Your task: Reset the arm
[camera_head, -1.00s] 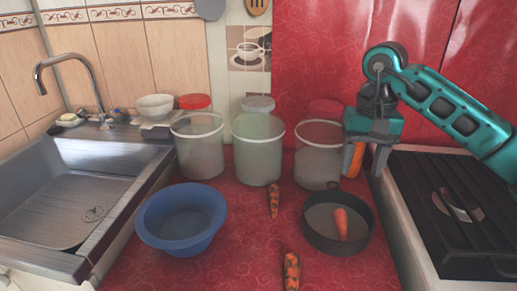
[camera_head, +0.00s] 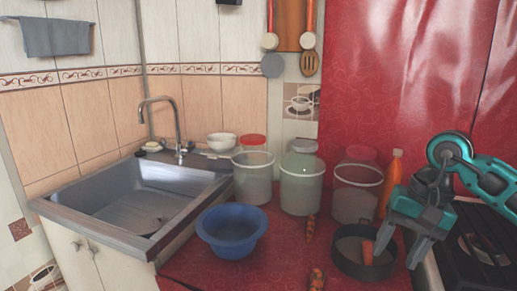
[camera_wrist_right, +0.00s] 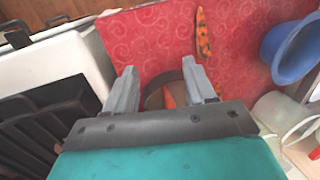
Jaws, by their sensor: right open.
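My right gripper (camera_head: 397,252) is teal and grey, open and empty, with its fingers pointing down at the right side of the dark pan (camera_head: 347,264). An orange carrot (camera_head: 367,253) lies in the pan. I cannot tell how high the gripper is. My left gripper is not in view.
A blue bowl (camera_head: 231,250), two mottled carrots (camera_head: 311,228) (camera_head: 317,278) and several clear containers (camera_head: 302,190) stand or lie on the red counter. An orange bottle (camera_head: 394,172) stands behind the gripper. The sink (camera_head: 140,212) is left; a dark-grated stove (camera_head: 470,255) is right.

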